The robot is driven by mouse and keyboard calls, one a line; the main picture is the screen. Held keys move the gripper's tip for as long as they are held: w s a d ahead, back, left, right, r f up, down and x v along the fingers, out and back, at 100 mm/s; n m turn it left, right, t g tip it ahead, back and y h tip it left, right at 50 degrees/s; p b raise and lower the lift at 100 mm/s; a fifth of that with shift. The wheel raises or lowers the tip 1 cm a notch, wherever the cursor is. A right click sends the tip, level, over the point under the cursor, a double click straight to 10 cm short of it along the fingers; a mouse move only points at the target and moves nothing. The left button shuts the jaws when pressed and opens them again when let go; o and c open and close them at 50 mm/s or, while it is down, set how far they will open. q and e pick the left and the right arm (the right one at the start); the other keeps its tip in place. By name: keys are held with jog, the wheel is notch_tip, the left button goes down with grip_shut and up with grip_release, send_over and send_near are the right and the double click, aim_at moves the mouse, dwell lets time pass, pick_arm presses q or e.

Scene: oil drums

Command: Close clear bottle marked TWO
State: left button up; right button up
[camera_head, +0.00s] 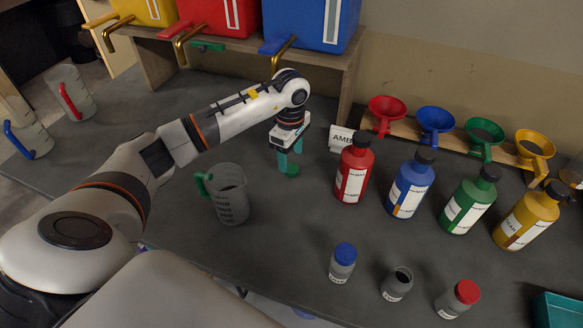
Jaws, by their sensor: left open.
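Three small clear bottles with white labels stand at the front right: one with a blue cap (345,253), one with a dark open mouth and no cap (397,284), one with a red cap (467,291). Their label text is too small to read, so I cannot tell which is marked TWO. My left gripper (288,163) points down at the table's middle, behind and left of these bottles, apart from them. Its teal fingers are open. A green round piece (291,170) shows at the fingertips; it may be a cap. My right gripper is out of view.
A clear jug with a green handle (229,195) stands left of the gripper. Red (353,170), blue (410,186), green (468,200) and yellow (526,216) bottles stand to the right, with funnels in a rack (455,143) behind. A teal bin (558,311) sits at the lower right.

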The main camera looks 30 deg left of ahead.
aim_at(292, 168)
pick_arm(q)
jog(key=shift+d+f+p, duration=0.15)
jog(key=shift+f+p, duration=0.35)
jog(key=shift+f, duration=1.4)
jog(key=shift+c, duration=0.3)
jog(key=c, duration=1)
